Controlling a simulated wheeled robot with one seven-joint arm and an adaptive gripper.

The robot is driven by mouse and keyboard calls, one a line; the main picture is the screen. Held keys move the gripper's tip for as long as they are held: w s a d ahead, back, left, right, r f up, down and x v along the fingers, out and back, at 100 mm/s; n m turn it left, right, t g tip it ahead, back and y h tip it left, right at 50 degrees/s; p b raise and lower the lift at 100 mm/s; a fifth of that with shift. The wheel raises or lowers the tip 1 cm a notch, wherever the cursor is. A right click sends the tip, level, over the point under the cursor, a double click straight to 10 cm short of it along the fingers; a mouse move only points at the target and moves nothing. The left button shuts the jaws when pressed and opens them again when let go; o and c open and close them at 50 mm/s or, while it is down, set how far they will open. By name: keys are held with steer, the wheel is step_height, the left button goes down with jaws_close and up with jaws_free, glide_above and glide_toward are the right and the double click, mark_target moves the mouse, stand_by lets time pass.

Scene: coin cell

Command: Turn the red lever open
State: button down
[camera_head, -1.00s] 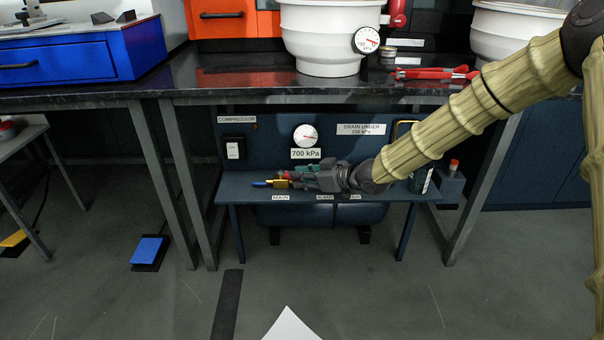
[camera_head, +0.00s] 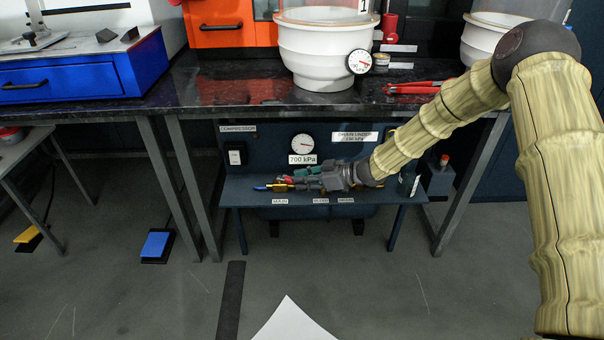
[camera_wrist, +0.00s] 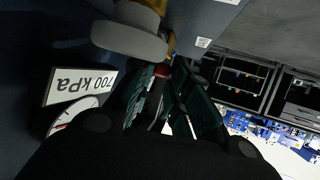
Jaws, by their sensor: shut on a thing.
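The low shelf (camera_head: 230,190) under the bench carries a row of small brass valves with labels along its front edge. My gripper (camera_head: 303,178) is at this row, reaching in from the right. In the wrist view, a small piece of the red lever (camera_wrist: 159,72) shows between the green-padded fingers (camera_wrist: 165,90), which are shut on it. Most of the lever is hidden by the fingers, so its exact angle cannot be told. A blue lever (camera_head: 261,188) sticks out at the left end of the row, beside the gripper. A brass part (camera_wrist: 150,7) shows at the top of the wrist view.
A pressure gauge (camera_head: 302,143) and a 700 kPa label (camera_head: 302,159) are on the panel just behind the gripper. A dark bottle (camera_head: 409,181) stands right of my wrist. The bench top (camera_head: 225,100) overhangs the shelf; its legs stand either side.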

steer(key=shift+w+d+n+g+y+p, duration=0.15)
steer(key=shift+w+n+g+p, duration=0.25)
steer(key=shift+n+g+p, duration=0.25)
steer(key=shift+w+n+g+y+p, duration=0.15)
steer(key=shift+w+n+g+p, duration=0.25)
steer(key=shift+g+p, duration=0.3)
steer(key=shift+w+d+n+g, duration=0.1)
steer(key=shift+w+n+g, duration=0.35)
steer(key=shift+n+g, duration=0.4)
steer(key=shift+w, duration=0.1)
steer(key=c, duration=1.4)
jaws_free()
steer(key=shift+o, duration=0.2)
steer(key=shift+v, duration=3.75)
